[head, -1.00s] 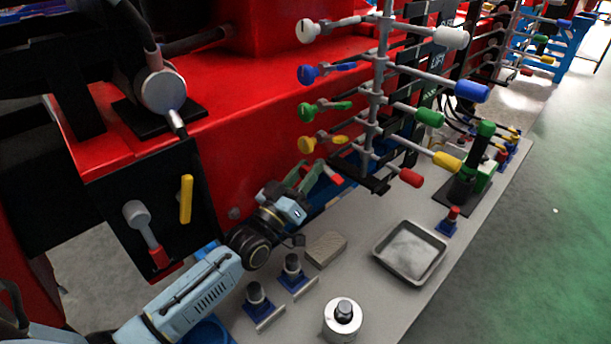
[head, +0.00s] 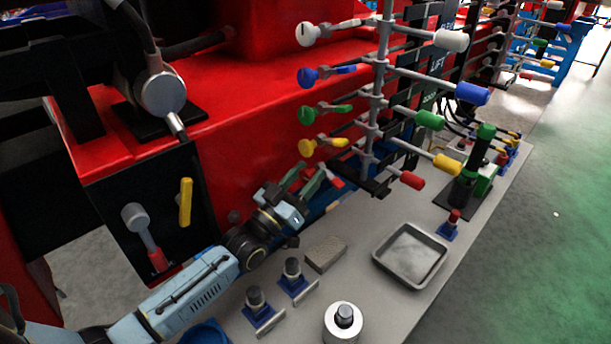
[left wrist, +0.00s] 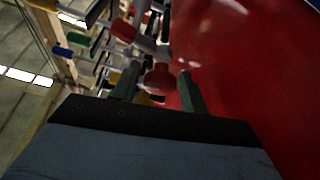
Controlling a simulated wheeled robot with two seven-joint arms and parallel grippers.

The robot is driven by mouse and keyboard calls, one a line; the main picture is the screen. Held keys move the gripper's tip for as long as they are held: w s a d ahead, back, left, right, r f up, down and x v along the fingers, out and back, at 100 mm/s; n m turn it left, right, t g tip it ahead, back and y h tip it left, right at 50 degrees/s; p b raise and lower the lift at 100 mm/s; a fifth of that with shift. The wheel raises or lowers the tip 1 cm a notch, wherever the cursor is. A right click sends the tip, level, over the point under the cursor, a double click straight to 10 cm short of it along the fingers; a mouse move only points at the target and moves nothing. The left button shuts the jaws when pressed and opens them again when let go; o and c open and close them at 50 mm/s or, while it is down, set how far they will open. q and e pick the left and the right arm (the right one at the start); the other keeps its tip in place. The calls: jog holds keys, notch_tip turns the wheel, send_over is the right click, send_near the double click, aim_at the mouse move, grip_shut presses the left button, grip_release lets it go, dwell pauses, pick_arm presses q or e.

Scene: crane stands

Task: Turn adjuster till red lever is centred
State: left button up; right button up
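The red lever (head: 411,180) is the lowest of a column of coloured levers on an upright post, pointing out to the right. My left gripper (head: 305,180) is at the left side of that post, below the yellow adjuster (head: 322,147). Its fingers are open. A red adjuster knob (head: 334,181) shows just beyond the fingers, partly hidden. In the left wrist view, the red knob (left wrist: 158,80) is framed between the two fingers (left wrist: 157,90), with gaps at both sides. I cannot tell how deep it sits between them. My right gripper is not in view.
White (head: 450,39), blue (head: 472,93), green (head: 430,120) and yellow (head: 447,164) levers stand above the red one. A red machine body (head: 250,130) is close behind my gripper. A grey tray (head: 380,262), block (head: 325,254) and small stands (head: 262,310) are on the bench.

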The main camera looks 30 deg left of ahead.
pick_arm(q)
jog(key=shift+o, duration=0.4)
jog(key=shift+s+a+f, duration=0.1)
jog(key=shift+s, duration=0.1)
jog(key=s+a+p, duration=0.1)
jog(key=s+a, duration=0.2)
jog(key=s, duration=0.9)
jog(key=shift+s+a, duration=0.15)
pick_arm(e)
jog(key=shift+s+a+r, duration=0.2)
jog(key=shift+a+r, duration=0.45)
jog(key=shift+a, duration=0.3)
pick_arm(q)
jog(key=shift+f, duration=0.1)
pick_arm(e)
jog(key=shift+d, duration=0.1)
